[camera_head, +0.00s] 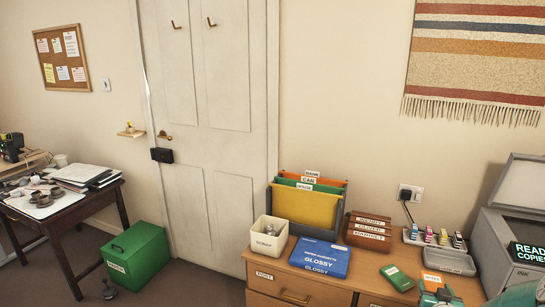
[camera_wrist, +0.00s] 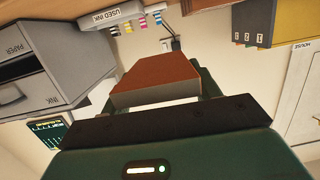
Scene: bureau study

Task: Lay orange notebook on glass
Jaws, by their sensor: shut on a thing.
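The orange notebook (camera_wrist: 157,78) is held between the dark green fingers of my gripper (camera_wrist: 155,95), which is shut on it. Its orange-brown cover and a white edge show in the wrist view, which is upside down. In the head view an orange patch with a white label (camera_head: 432,279), apparently this notebook, shows low at the right above the desk. The grey copier (camera_head: 495,240) stands to its right with a raised lid (camera_head: 523,190). The copier also shows at the left of the wrist view (camera_wrist: 30,70), apart from the notebook.
The wooden desk (camera_head: 300,285) carries a blue glossy paper pack (camera_head: 320,257), a scrap bin (camera_head: 268,235), a folder rack (camera_head: 308,205), a brown letter holder (camera_head: 369,232), a green box (camera_head: 397,278) and a used-ink tray (camera_head: 440,260). A plug and cord hang from the wall socket (camera_head: 410,193).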

